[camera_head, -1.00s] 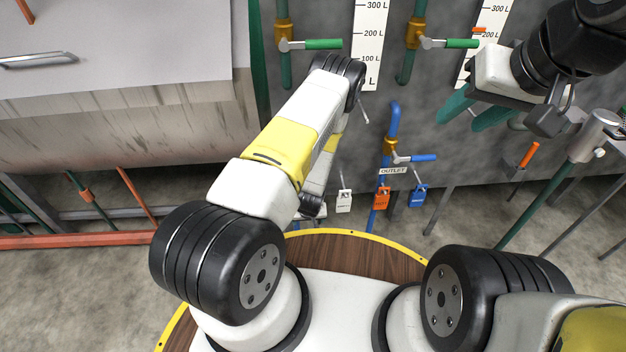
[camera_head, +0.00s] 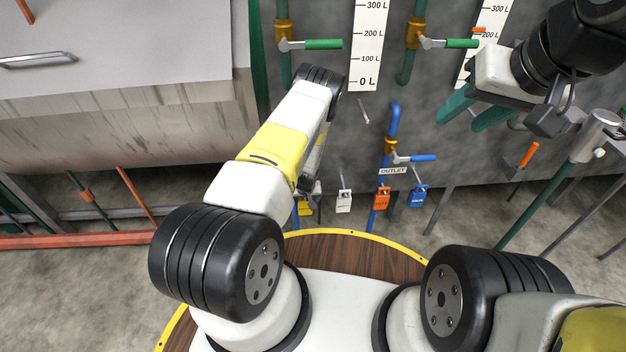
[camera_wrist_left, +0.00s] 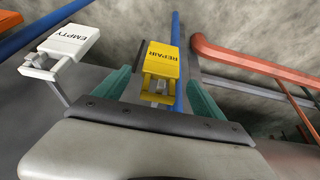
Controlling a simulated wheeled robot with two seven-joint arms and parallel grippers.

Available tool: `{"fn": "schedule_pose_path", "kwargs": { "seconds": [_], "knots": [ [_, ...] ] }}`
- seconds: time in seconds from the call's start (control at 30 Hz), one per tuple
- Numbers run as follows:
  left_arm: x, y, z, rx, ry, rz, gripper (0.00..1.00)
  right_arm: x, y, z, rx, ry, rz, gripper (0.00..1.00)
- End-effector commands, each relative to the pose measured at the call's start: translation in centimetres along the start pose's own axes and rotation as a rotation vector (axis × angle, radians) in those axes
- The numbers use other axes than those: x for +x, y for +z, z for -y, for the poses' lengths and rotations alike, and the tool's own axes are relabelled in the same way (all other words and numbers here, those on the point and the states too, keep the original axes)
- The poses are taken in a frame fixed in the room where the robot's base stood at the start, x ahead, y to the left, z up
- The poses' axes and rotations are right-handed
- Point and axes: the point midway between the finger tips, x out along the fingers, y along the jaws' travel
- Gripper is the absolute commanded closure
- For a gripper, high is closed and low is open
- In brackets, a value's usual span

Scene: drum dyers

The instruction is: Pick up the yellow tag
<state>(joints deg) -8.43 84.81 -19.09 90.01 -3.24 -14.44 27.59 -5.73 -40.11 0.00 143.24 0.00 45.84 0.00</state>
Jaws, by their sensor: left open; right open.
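The yellow tag (camera_wrist_left: 162,59), marked REPAIR, shows in the left wrist view on a yellow, padlock-shaped body with a shackle. My left gripper (camera_wrist_left: 160,80) is open, with one teal finger on each side of the tag's lower part. I cannot tell whether a finger touches it. In the head view a small part of the yellow tag (camera_head: 306,208) shows below my left forearm, which hides most of my left gripper. My right gripper (camera_head: 474,113) is open and empty at the upper right, in front of the grey wall.
A white EMPTY tag (camera_wrist_left: 70,42) hangs left of the yellow one in the wrist view. An orange tag (camera_head: 383,198) and a blue tag (camera_head: 418,196) hang near the blue outlet pipe (camera_head: 374,214). An orange rail (camera_wrist_left: 250,65) runs at the right.

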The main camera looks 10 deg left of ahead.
Motion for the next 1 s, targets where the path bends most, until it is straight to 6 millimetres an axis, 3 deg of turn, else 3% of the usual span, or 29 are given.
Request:
{"fn": "schedule_pose_path", "kwargs": {
  "seconds": [0.2, 0.53, 0.87, 1.0],
  "knots": [
    [3.4, 0.3, 0.0, 0.001, -0.001, 0.004, 0.20, 0.0, 0.0, 0.0, 0.000, 0.000, 0.000, 0.56],
    [4.0, 0.3, 0.0, 0.001, -0.001, 0.004, 0.20, 0.0, 0.0, 0.0, 0.000, 0.000, 0.000, 0.56],
    [4.0, 0.3, 0.0, 0.001, -0.001, 0.004, 0.85, 0.0, 0.0, 0.0, 0.000, 0.000, 0.000, 0.56],
    [4.0, 0.3, 0.0, 0.001, -0.001, 0.004, 0.86, 0.0, 0.0, 0.0, 0.000, 0.000, 0.000, 0.56]
  ]
}}
